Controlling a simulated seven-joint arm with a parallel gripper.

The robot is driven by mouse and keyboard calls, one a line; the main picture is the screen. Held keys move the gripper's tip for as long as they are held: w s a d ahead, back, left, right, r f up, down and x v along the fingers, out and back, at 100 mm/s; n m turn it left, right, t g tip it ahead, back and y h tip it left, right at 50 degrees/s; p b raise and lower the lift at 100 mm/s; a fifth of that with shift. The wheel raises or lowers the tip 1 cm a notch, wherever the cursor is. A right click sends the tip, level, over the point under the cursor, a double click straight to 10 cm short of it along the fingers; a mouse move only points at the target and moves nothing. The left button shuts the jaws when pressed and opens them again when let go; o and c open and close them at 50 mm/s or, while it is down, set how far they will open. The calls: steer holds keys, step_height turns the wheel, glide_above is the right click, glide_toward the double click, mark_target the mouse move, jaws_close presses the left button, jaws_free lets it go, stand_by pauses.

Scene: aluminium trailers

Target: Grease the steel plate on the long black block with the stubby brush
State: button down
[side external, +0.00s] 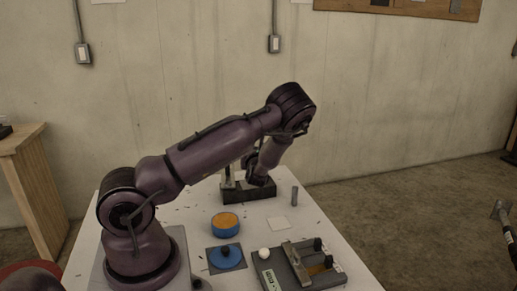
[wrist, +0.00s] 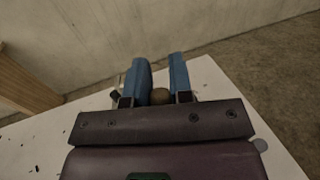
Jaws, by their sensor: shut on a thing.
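The long black block (side external: 238,195) lies at the far end of the white table in the side view. My gripper (side external: 259,179) reaches down over its right part; the fingertips are too small and dark there to tell whether they touch it. In the wrist view the two blue fingers of my gripper (wrist: 162,75) stand with a rounded brownish thing (wrist: 160,96) between them. It looks like the end of the stubby brush's handle, held in the grip. The bristles are hidden. I cannot make out the steel plate on the block.
A blue tin with an orange top (side external: 224,224) stands mid-table, with a blue disc with a black knob (side external: 226,258) nearer. A grey board with fittings (side external: 273,272) and a white ball (side external: 264,254) are at front right. A grey cylinder (side external: 294,195) stands right of the block.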

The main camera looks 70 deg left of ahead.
steer(key=shift+f, duration=3.05)
steer(key=shift+a+f, duration=0.45)
steer(key=shift+a, duration=2.65)
steer(key=shift+d+r, duration=0.2)
steer(key=shift+d, duration=1.4)
steer(key=shift+d+r, duration=0.15)
steer(key=shift+d, duration=1.4)
steer(key=shift+s, duration=0.35)
steer(key=shift+s+a+r, duration=0.1)
steer(key=shift+a, duration=3.3)
steer(key=shift+d, duration=3.5)
steer(key=shift+a+r, duration=0.1)
steer(key=shift+r, duration=3.35)
